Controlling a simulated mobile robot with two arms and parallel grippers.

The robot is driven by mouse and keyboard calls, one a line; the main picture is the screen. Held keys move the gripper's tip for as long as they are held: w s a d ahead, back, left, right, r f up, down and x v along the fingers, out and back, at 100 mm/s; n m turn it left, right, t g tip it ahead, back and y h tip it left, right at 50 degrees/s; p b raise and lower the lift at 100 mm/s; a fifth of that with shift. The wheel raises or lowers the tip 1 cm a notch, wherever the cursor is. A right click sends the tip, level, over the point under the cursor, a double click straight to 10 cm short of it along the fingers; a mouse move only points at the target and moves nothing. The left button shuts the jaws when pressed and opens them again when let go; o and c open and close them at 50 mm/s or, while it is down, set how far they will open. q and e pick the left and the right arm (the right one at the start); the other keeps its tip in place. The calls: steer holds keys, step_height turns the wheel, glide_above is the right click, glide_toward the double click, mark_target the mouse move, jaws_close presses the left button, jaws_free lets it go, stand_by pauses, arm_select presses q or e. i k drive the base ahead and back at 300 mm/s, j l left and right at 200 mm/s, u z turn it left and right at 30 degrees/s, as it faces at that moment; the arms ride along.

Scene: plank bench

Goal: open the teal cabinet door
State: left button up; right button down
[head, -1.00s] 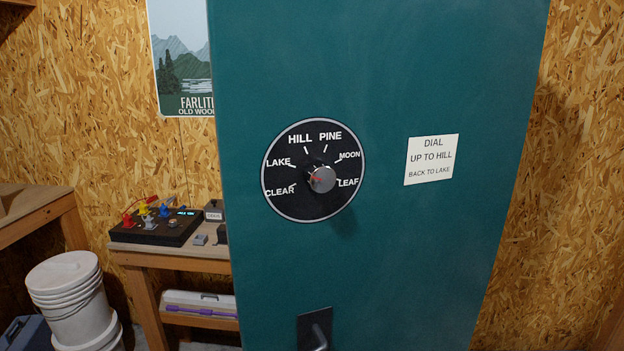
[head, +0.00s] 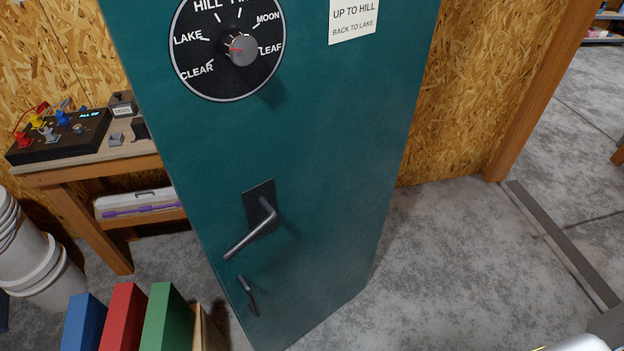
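The teal cabinet door (head: 320,140) stands upright in the middle of the head view and looks closed. A round black dial (head: 203,80) at its top carries the words LAKE, CLEAR, MOON and LEAF, with more words cut off by the top edge. The dial's grey knob (head: 245,51) has a red mark on its left side. A dark lever handle (head: 250,236) on a black plate slants down to the left. A small dark pull handle (head: 248,296) sits below it. A paper note (head: 353,18) reads "UP TO HILL, BACK TO LAKE". Neither gripper is in view.
A wooden workbench (head: 85,172) with a black control box (head: 60,143) stands at the left. White buckets (head: 38,262) are at the left edge. Blue, red and green upright blocks (head: 165,320) stand at bottom left. Concrete floor (head: 430,260) is clear at the right.

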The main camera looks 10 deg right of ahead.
mark_target(318, 126)
steer(key=j+z, duration=0.3)
steer(key=j, duration=0.15)
steer(key=k+j+z, duration=0.1)
steer(key=j+z, duration=0.2)
steer(key=j, duration=0.15)
steer(key=k+j+z, duration=0.15)
steer(key=j+z, duration=0.15)
steer(key=j, duration=0.15)
steer(key=k+j+z, duration=0.15)
steer(key=j+z, duration=0.15)
steer(key=k+j+z, duration=0.3)
steer(key=j, duration=0.15)
steer(key=i, duration=0.05)
